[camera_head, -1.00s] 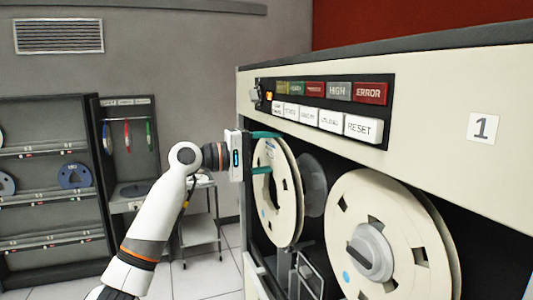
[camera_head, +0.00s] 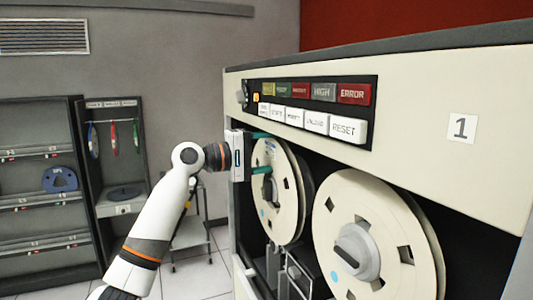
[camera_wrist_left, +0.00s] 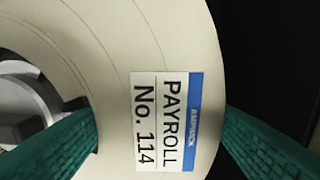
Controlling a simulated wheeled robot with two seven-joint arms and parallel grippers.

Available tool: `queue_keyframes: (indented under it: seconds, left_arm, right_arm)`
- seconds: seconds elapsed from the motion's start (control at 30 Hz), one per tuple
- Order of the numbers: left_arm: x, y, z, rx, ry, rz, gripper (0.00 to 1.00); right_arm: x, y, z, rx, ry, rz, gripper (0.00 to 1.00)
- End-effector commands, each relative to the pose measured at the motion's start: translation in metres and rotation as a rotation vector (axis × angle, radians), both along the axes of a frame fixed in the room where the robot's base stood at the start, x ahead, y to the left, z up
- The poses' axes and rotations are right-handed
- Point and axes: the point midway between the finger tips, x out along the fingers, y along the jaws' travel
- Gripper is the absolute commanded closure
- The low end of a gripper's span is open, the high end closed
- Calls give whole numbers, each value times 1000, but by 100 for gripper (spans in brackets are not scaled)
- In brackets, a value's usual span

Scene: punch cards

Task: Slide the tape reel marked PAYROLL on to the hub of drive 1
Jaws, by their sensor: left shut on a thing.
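The cream PAYROLL reel (camera_head: 287,215) stands upright at the left opening of drive 1 (camera_head: 410,110). Its label (camera_wrist_left: 165,120) reads "PAYROLL No. 114" in the left wrist view. My left gripper (camera_head: 264,153) is shut on the reel's rim, with teal fingers above and below; they also show in the wrist view (camera_wrist_left: 160,140). The left hub is mostly hidden behind the reel, so I cannot tell how far the reel sits on it. A grey hub-like part (camera_wrist_left: 22,105) shows at the wrist view's left edge. My right gripper is not in view.
A second cream reel (camera_head: 335,195) with a grey knob (camera_head: 357,250) sits at the drive's right. Above are lit indicators and white buttons (camera_head: 316,122). A rack with a blue reel (camera_head: 60,179) and a small cart (camera_head: 190,235) stand behind at left.

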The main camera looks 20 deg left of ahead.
Motion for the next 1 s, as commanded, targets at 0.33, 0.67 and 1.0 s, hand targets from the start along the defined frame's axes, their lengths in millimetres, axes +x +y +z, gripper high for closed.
queue_keyframes:
  seconds: [0.33, 0.67, 1.0]
  left_arm:
    - [8, -7, 3, -4, -6, 1, 76]
    - [16, -14, 3, -4, -6, 0, 76]
    - [17, -15, 1, -1, -3, 1, 10]
  right_arm:
    - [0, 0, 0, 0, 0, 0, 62]
    - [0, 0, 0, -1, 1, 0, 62]
    - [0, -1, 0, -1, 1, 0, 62]
